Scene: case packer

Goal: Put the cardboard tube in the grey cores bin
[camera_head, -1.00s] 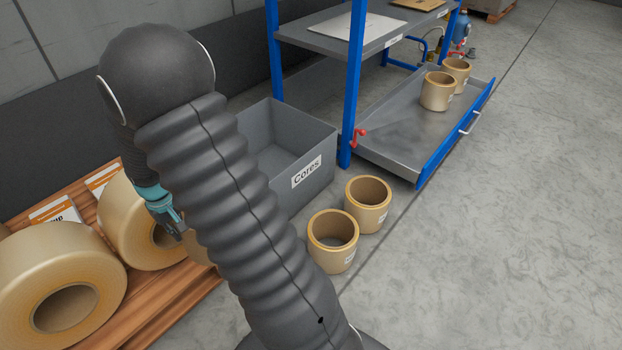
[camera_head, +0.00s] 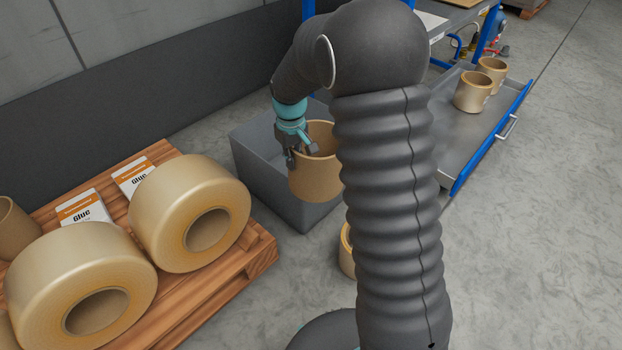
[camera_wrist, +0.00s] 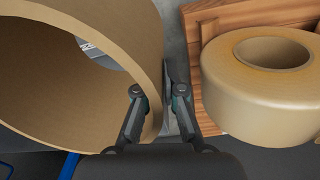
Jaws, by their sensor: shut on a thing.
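A cardboard tube (camera_head: 313,178) hangs from my gripper (camera_head: 303,155), which is shut on its wall at the left side. In the wrist view the tube (camera_wrist: 150,50) fills the left, its wall between my fingertips (camera_wrist: 158,92). The grey cores bin (camera_head: 253,160) stands on the floor behind and below the tube. The tube hides part of the bin, and my arm hides the bin's right side. Whether the tube is over the bin's opening or in front of it, I cannot tell.
A wooden pallet (camera_head: 262,252) on the left carries large tape rolls (camera_head: 166,205) and glue boxes (camera_head: 133,175). Another tube (camera_head: 346,255) stands on the floor, partly behind my arm. Two tubes (camera_head: 473,92) sit in the pulled-out drawer (camera_head: 440,180). Floor at right is clear.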

